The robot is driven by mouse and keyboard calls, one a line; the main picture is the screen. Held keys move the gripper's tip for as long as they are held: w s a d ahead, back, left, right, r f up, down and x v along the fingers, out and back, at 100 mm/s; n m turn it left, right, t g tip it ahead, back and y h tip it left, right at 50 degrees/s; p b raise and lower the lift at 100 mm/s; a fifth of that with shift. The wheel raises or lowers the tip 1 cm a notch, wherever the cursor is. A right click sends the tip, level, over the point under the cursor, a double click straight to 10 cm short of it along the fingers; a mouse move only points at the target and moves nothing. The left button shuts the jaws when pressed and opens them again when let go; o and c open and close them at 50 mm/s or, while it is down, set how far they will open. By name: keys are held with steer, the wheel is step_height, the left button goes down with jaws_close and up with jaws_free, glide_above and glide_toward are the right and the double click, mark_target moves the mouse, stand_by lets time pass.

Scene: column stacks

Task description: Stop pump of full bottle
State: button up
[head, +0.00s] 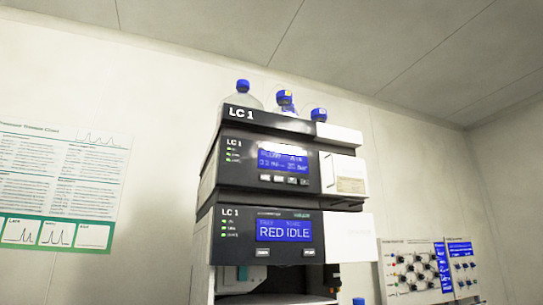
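A column stack labelled LC 1 (262,113) stands in the middle of the head view. Several clear bottles with blue caps stand on top, including a left bottle (242,101), a middle bottle (285,103) and a right one, of which mainly the cap (318,114) shows. Their fill levels cannot be told. The upper module has a lit blue display (284,165), too small to read surely, with a row of buttons (284,179) below. The lower module's display (284,231) reads "RED IDLE", with two buttons beneath. My gripper is not in view.
A wall poster (60,185) with charts hangs at the left. A panel with knobs and small blue screens (420,268) is at the lower right. Another blue cap (358,301) peeks in at the bottom edge. The floor and bench are out of view.

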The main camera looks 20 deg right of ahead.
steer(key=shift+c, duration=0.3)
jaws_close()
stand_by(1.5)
